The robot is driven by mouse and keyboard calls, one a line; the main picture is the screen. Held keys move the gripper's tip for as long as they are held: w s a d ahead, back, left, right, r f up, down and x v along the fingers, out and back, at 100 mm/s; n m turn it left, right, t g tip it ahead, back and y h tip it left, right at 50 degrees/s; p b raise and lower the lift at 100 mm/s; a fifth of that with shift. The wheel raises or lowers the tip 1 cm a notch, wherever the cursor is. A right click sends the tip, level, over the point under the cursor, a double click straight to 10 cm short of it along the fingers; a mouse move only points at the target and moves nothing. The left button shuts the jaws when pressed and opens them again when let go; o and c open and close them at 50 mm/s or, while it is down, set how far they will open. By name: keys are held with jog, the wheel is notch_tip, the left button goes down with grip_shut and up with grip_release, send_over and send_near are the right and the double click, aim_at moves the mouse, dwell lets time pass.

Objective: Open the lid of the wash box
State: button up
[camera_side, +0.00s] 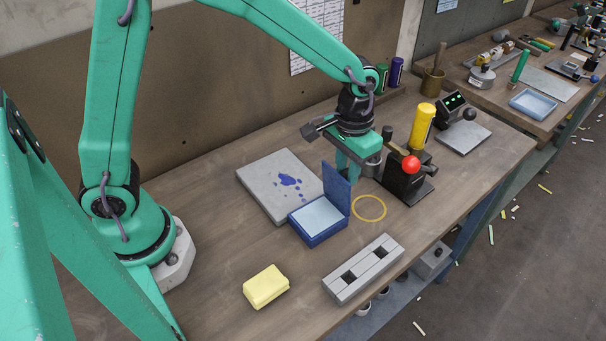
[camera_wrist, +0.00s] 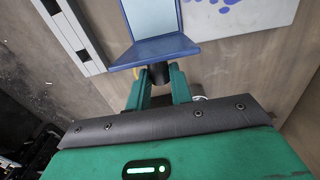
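The wash box (camera_side: 318,236) is a small blue box with pale blue contents, on the bench between a grey stained slab and a yellow ring. Its blue lid (camera_side: 337,187) stands upright, so the box is open. My gripper (camera_side: 352,172) points down close behind the lid, on the side away from the contents. In the wrist view the lid (camera_wrist: 155,50) is just beyond my two green fingers (camera_wrist: 160,84). A dark piece lies between their tips; I cannot tell whether it is finger pads or something else, nor whether the fingers touch the lid.
The stained grey slab (camera_side: 275,184) lies left of the box and the yellow ring (camera_side: 369,208) right. A black stand with a red knob (camera_side: 411,165) is close right of my gripper. A grey block with square holes (camera_side: 363,268) and a yellow sponge-like block (camera_side: 265,286) are in front.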

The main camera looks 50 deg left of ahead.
grip_shut()
jog(key=shift+w, duration=0.1)
jog(key=shift+w+f+g+y, duration=0.25)
jog(key=shift+w+g, duration=0.4)
jog(key=shift+g, duration=0.1)
jog(key=shift+w+f+g+y, duration=0.25)
jog(key=shift+w+g, duration=0.35)
jog(key=shift+g, duration=0.15)
jog(key=o, duration=0.5)
grip_release()
jog(key=shift+o, duration=0.2)
jog(key=shift+r, duration=0.1)
